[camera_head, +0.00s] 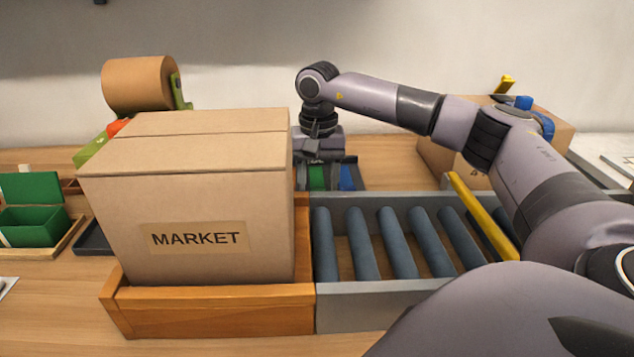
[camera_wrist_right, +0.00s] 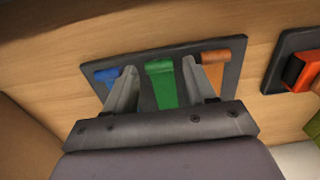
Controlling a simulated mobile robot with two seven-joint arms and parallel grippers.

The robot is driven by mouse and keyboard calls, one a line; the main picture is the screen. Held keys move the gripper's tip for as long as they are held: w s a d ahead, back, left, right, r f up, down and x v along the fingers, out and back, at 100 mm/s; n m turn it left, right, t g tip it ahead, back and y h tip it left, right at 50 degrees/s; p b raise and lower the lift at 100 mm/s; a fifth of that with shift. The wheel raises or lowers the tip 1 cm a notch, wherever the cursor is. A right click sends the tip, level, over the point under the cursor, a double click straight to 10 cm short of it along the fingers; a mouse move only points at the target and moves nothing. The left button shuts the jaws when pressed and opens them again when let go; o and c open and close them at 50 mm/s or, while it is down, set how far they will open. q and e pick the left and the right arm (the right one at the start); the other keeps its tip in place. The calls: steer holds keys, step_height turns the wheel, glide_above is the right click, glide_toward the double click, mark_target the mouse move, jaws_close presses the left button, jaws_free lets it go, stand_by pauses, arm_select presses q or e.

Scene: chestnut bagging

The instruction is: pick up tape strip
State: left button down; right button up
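Three tape strips, blue (camera_wrist_right: 107,75), green (camera_wrist_right: 162,84) and orange (camera_wrist_right: 215,60), lie side by side on a dark tray (camera_wrist_right: 180,51) in the right wrist view. My right gripper (camera_wrist_right: 159,69) is open, with its fingers apart on either side of the green strip. I cannot tell whether the fingers touch it. In the head view, my right gripper (camera_head: 319,152) points down behind the box, over the tray. The green strip (camera_head: 317,178) and the blue strip (camera_head: 347,178) show there. The orange strip is hidden there. My left gripper is not in view.
A closed MARKET box (camera_head: 190,200) stands in a wooden frame (camera_head: 215,312), beside a roller conveyor (camera_head: 385,293) with a yellow bar (camera_head: 485,215). A brown roll (camera_head: 138,84) stands at back left, green bins (camera_head: 32,215) at left, another carton (camera_head: 555,130) at back right.

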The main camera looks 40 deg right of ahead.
jaws_close()
steer(key=shift+r, duration=0.1)
